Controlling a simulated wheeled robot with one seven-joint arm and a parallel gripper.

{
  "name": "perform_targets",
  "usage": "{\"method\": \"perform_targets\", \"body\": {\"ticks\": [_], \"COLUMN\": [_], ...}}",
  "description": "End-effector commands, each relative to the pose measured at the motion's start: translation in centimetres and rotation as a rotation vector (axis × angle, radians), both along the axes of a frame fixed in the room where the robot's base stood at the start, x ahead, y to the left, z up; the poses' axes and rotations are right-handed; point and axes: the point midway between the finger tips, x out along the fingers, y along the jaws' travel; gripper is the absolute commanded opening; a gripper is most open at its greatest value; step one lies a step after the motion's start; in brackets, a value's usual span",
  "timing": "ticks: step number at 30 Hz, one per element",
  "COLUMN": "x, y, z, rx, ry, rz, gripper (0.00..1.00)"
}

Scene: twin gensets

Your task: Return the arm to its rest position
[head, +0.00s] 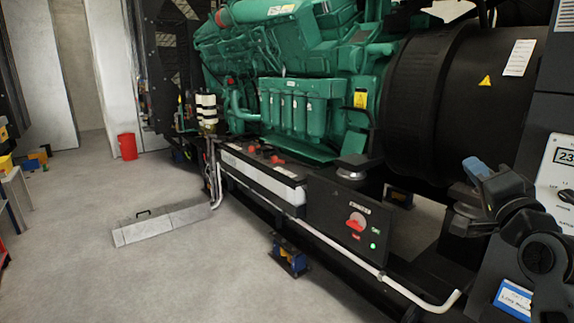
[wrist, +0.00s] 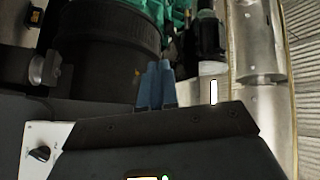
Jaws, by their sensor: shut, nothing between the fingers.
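My gripper (head: 476,168) shows at the right of the head view, at the end of my dark arm, with its blue fingers in front of the black generator housing (head: 440,95). In the wrist view my gripper (wrist: 160,66) has its two blue fingers side by side, shut with nothing between them. My arm is bent and partly covers the control panel (head: 558,160) at the right edge of the head view.
A green engine (head: 300,50) stands on a dark base frame. A switch box with a red knob (head: 356,222) is on its near side. A white rail (head: 340,250) runs along the frame. A red bucket (head: 127,146) stands at the back left. The grey floor (head: 180,270) is mostly open.

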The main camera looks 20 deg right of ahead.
Motion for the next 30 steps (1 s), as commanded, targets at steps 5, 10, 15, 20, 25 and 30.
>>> {"method": "perform_targets", "body": {"ticks": [5,10,15,20,25,30], "x": [-2.7,-6.4,-11.3,-16.6,-22.7,-28.9], "y": [5.9,10.9,15.6,19.3,22.5,24.7], "z": [-7.2,-12.6,-17.1,-20.2,-22.4,-23.3], "rx": [-0.028,-0.085,-0.165,-0.264,-0.392,-0.542], "ry": [0.071,0.147,0.235,0.32,0.409,0.489], "rz": [-0.003,-0.003,0.004,0.023,0.058,0.11], "gripper": [0.0,0.0,0.0,0.0,0.0,0.0]}}
